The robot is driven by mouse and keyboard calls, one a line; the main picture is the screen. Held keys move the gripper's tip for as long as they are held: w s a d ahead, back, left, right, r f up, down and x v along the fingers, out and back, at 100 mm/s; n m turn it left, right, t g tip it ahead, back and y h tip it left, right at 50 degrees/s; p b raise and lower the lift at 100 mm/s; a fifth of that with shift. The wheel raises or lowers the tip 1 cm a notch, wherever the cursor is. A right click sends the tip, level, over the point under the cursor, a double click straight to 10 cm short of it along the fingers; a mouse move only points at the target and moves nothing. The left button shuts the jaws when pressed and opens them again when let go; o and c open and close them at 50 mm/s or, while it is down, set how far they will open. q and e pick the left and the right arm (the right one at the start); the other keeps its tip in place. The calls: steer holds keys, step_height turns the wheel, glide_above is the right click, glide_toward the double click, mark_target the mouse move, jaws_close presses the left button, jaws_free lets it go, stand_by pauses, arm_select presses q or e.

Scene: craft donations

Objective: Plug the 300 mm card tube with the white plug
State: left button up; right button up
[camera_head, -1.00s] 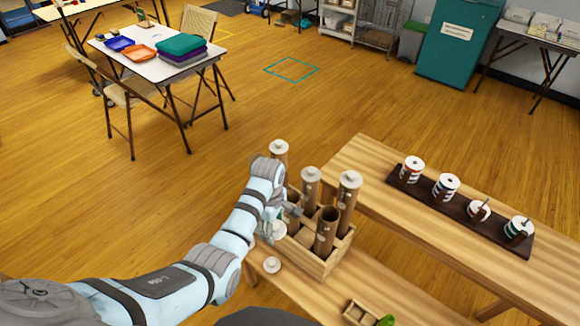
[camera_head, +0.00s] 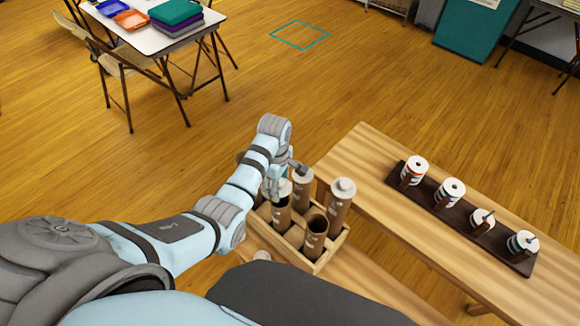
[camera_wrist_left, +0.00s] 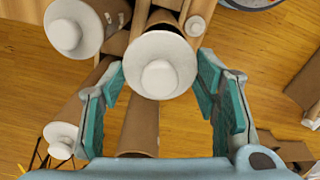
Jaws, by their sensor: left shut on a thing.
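My left gripper (camera_head: 277,188) is shut on a white plug (camera_head: 285,187), which has a round knob. In the left wrist view the plug (camera_wrist_left: 160,66) sits between the teal finger pads (camera_wrist_left: 160,84). In the head view the plug appears at the mouth of a brown card tube (camera_head: 282,216) in the wooden crate (camera_head: 325,262); I cannot tell whether it touches or is inside. Another card tube (camera_head: 315,238) is open at the top. Two tubes (camera_head: 301,192) (camera_head: 340,208) carry white plugs. Length marks are too small to read. My right gripper is not in view.
A wooden table (camera_head: 365,160) to the right holds a dark rack (camera_head: 460,222) of several spools. Plugged tubes stand close to my gripper.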

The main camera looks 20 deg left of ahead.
arm_select(q)
steer(key=shift+w+a+f, duration=0.15)
steer(key=shift+w+f, duration=0.1)
steer(key=shift+w, duration=0.05)
steer(key=shift+f, duration=0.3)
steer(key=shift+s+f, duration=0.65)
steer(key=shift+f, duration=0.25)
steer(key=f+b, duration=0.2)
steer(key=b, duration=0.1)
steer(key=shift+w+f, duration=0.2)
steer(key=shift+f, duration=0.05)
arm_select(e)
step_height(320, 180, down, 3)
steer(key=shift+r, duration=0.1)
arm_select(q)
steer(key=shift+s+d, duration=0.15)
steer(key=shift+d, duration=0.05)
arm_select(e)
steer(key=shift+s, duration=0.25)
arm_select(q)
steer(key=shift+w, duration=0.25)
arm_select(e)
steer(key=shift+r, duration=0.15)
arm_select(q)
steer(key=shift+s, duration=0.1)
